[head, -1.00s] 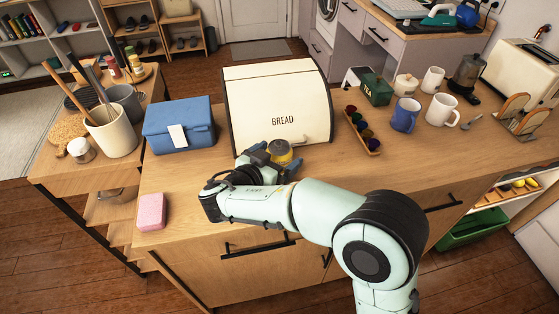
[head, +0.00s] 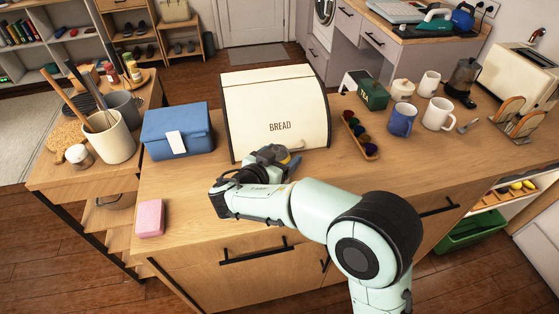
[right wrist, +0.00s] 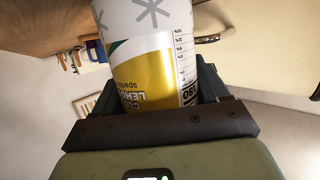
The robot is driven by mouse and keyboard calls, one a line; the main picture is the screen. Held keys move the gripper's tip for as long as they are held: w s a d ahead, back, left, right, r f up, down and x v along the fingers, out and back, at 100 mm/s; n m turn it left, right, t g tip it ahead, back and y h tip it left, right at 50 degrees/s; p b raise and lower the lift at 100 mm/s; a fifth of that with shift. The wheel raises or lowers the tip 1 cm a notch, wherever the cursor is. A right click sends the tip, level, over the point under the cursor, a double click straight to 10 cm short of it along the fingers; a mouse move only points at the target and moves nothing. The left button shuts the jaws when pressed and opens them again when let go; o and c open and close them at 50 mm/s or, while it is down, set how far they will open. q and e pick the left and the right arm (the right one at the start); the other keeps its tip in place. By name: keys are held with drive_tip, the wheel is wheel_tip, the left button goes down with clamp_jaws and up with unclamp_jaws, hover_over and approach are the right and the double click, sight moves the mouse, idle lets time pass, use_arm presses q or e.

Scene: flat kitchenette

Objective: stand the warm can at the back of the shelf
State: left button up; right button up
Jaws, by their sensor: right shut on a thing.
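My right gripper (head: 272,160) is shut on a can (right wrist: 145,70), in front of the bread box on the counter. In the right wrist view the can is white and yellow, with grey star-like marks and upside-down lettering that seems to include "lemon". It sits between the two fingers. In the head view only a small part of the can (head: 283,156) shows past the gripper. Whether it touches the counter cannot be told. My left gripper is not in view. I cannot tell which shelf is meant or whether this can is warm.
The cream bread box (head: 277,107) stands right behind the gripper. A blue box (head: 178,130) and pink sponge (head: 150,217) are to the left. A tray of colored pods (head: 360,135), a green tea tin (head: 373,96) and mugs (head: 438,114) stand to the right.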

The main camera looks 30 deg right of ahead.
wheel_tip(320, 180, up, 20)
drive_tip(key=p, duration=0.1)
drive_tip(key=shift+p, duration=0.35)
